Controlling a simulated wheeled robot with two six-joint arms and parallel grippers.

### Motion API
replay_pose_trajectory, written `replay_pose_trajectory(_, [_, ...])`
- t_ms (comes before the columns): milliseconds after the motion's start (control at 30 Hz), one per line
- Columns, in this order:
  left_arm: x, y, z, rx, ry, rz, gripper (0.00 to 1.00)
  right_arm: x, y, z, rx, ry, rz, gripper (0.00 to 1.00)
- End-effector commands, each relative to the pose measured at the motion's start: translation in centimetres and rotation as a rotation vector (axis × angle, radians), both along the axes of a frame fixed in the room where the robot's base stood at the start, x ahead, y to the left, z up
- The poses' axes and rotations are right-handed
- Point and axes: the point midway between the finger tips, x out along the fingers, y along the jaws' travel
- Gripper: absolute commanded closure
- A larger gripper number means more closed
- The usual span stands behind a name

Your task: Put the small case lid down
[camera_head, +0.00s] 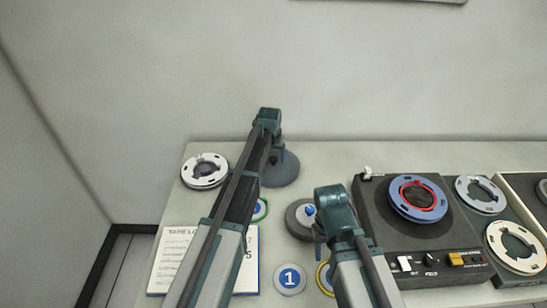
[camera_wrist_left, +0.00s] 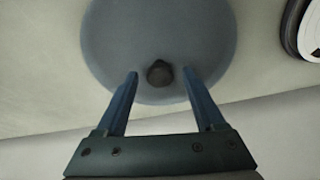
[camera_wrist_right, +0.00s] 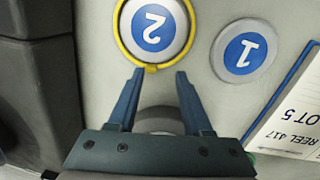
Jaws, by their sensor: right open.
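The small case lid appears to be the blue-grey disc (camera_head: 283,170) lying near the table's back edge. My right gripper (camera_head: 318,232) is open beside a dark grey round case (camera_head: 296,222). In the right wrist view, a grey round part (camera_wrist_right: 160,118) shows between its fingers, partly hidden.
A disc marked 1 (camera_head: 289,278) and a yellow-ringed disc marked 2 (camera_wrist_right: 153,30) lie in front. A paper log (camera_head: 246,270) is at left. A white reel (camera_head: 205,170) lies at back left. A tape machine (camera_head: 385,225) with more reels fills the right.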

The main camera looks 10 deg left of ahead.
Motion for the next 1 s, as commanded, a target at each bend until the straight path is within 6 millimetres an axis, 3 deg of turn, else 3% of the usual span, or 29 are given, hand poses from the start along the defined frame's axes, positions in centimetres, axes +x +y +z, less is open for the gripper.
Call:
replay_pose_trajectory(267, [0.0,0.0,0.4,0.0,0.0,0.0,0.29,0.0,0.0,0.4,0.0,0.0,0.0,0.5])
replay_pose_trajectory(467, [-0.4,0.0,2.0,0.0,0.0,0.0,0.29,0.0,0.0,2.0,0.0,0.0,0.0,0.5])
replay_pose_trajectory(1000, [-2.5,0.0,9.8,0.0,0.0,0.0,0.29,0.0,0.0,9.8,0.0,0.0,0.0,0.5])
